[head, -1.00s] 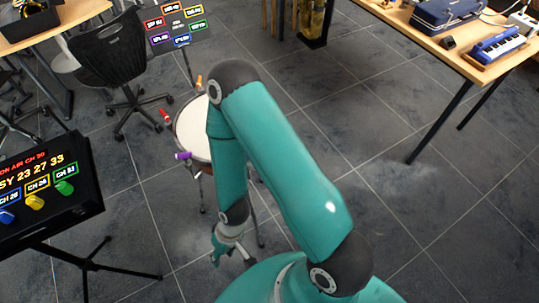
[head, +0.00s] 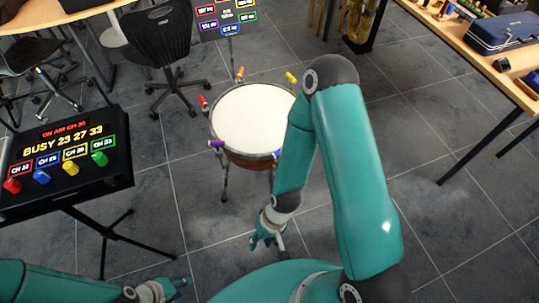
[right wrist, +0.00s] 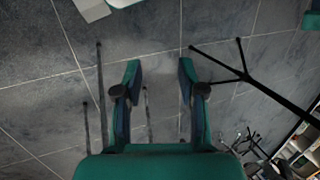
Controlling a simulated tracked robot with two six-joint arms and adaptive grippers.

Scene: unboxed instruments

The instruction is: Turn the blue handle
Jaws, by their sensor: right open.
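Another small blue piece (head: 277,154) shows on the drum's rim, partly by my right arm. My right gripper (head: 266,240) is below and in front of the drum, apart from the box; in the right wrist view (right wrist: 160,74) it is open and empty. My left gripper (head: 172,288) is at the bottom left, below the box; its jaws are unclear.
A white-topped drum (head: 245,118) with coloured pieces round its rim stands mid-view. The box rests on a black tripod (head: 105,236). Behind are a chair (head: 158,38) and a sign (head: 228,14); a table (head: 478,62) is at right. Floor between box and drum is free.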

